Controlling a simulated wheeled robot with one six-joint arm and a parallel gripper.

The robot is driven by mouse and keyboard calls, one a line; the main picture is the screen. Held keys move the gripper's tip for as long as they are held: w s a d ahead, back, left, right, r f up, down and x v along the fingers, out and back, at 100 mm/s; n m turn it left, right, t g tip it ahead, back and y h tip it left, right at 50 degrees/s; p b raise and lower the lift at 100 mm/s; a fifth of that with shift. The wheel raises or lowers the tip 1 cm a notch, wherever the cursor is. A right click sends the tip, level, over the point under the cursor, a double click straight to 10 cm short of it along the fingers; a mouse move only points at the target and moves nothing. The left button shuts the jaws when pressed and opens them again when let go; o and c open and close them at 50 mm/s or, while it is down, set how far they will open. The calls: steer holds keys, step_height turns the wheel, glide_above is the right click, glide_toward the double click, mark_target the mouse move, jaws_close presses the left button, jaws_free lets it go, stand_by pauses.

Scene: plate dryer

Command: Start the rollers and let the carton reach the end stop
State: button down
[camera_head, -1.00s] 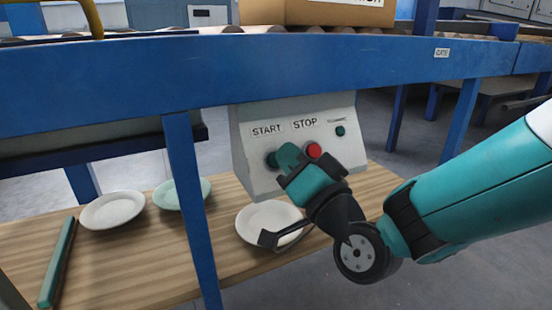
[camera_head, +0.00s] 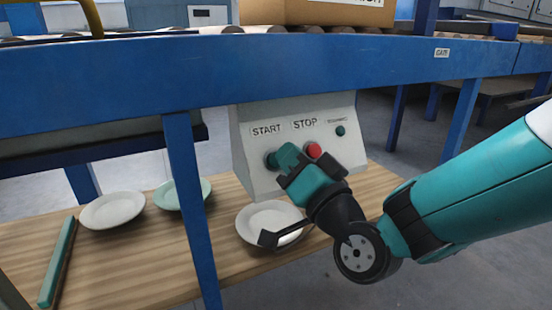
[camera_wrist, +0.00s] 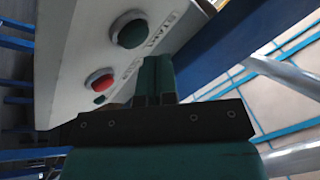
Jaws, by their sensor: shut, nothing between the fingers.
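The brown carton (camera_head: 340,12) sits on the rollers (camera_head: 312,29) at the top of the head view, its upper part cut off. The control box (camera_head: 240,150) below the rail has a green START button (camera_head: 271,160), a red STOP button (camera_head: 313,150) and a small dark green lamp (camera_head: 340,131). My gripper (camera_head: 284,156) is shut and empty in front of the box, its tips close to START. The wrist view shows START (camera_wrist: 128,30) ahead and left of the fingers (camera_wrist: 155,70); I cannot tell whether they touch. No end stop can be made out.
The blue conveyor rail (camera_head: 330,60) and its blue legs (camera_head: 190,200) frame the box. A wooden shelf (camera_head: 130,260) below holds white plates (camera_head: 112,210), a pale green plate (camera_head: 180,194) and a teal bar (camera_head: 57,262). Open floor lies to the right.

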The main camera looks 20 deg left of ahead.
steer(key=shift+a, duration=0.1)
steer(key=shift+w+a+f, duration=0.2)
